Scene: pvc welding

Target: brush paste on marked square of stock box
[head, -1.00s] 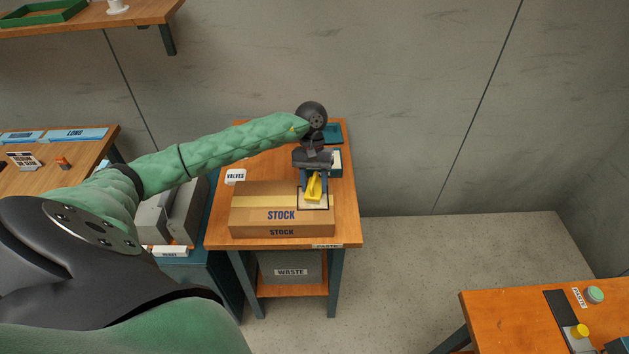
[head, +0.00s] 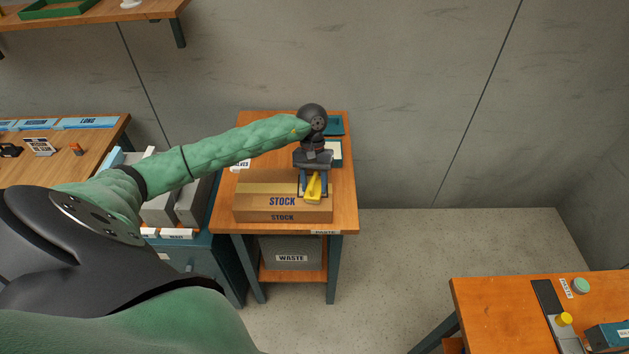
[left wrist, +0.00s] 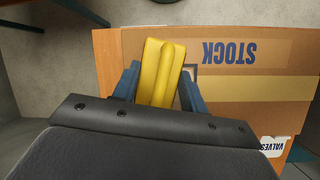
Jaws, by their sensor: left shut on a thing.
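The cardboard stock box (head: 255,200) lies on a small wooden table, its "STOCK" print showing on the top and front. It also fills the right of the left wrist view (left wrist: 255,95). My left gripper (head: 313,188) is over the box's right end, its blue fingers shut on a yellow brush handle (left wrist: 162,72). The yellow handle also shows in the head view (head: 313,190). The marked square lies under the brush and is mostly hidden; a dark outlined corner shows beside the right finger. The bristles are hidden, so contact and paste cannot be told. My right gripper is out of view.
A "VALVES" label (left wrist: 275,147) and a teal tray (head: 335,125) are on the table behind the box. A grey "WASTE" bin (head: 291,258) sits on the shelf below. A wooden bench (head: 500,310) is at lower right. The floor between is clear.

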